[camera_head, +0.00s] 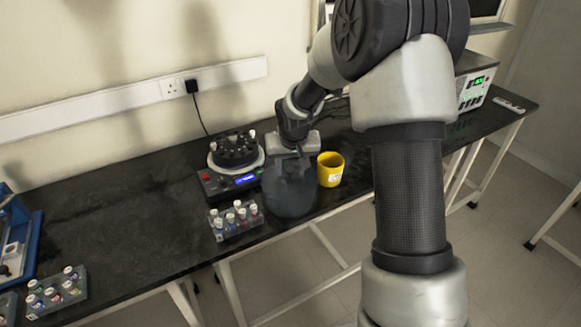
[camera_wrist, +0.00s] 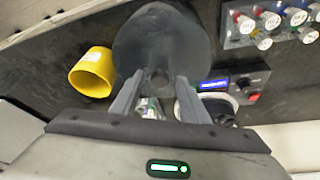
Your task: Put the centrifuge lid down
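The centrifuge lid (camera_head: 290,190) is a dark grey, see-through dome. It is below my gripper (camera_head: 293,151), over the front part of the bench, between the centrifuge and the yellow cup. In the wrist view the lid (camera_wrist: 160,40) spreads out beyond my gripper's fingers (camera_wrist: 160,82), with its knob between the fingertips. The fingers appear closed in on the knob. I cannot tell whether the lid's rim touches the bench. The centrifuge (camera_head: 235,155) is uncovered, with its dark rotor and a few white caps showing; its blue display (camera_wrist: 214,85) also shows in the wrist view.
A yellow cup (camera_head: 330,169) stands close to the lid's right. A tube rack (camera_head: 237,221) is close at its left front. Another rack (camera_head: 57,291) and a blue-framed item (camera_head: 20,240) are at the far left. The black bench (camera_head: 130,225) is clear between these racks.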

